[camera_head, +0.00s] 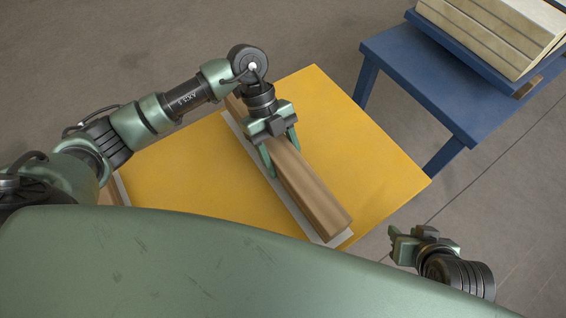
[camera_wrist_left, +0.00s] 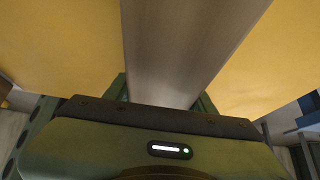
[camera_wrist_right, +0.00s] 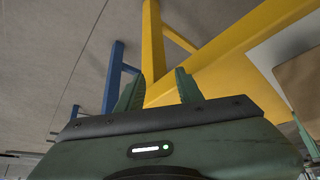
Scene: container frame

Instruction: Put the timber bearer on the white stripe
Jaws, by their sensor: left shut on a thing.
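The timber bearer (camera_head: 314,196) is a long brown beam lying lengthwise above the white stripe (camera_head: 250,154) on the yellow table. The stripe shows along the bearer's left side and beyond its near end; the right side is mostly covered. I cannot tell whether the bearer touches it. My left gripper (camera_head: 279,158) is shut on the bearer, one finger on each side, near its middle. In the left wrist view the bearer (camera_wrist_left: 190,45) runs between the fingers. My right gripper (camera_head: 392,245) is off the table's near right corner, its fingers apart and empty in the right wrist view (camera_wrist_right: 158,88).
The yellow table top (camera_head: 355,150) is clear right of the bearer. A second pale strip with brown wood (camera_head: 108,193) shows at the table's left edge, partly hidden by my arm and body. A blue stand (camera_head: 400,58) at the upper right carries pale beams (camera_head: 490,38).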

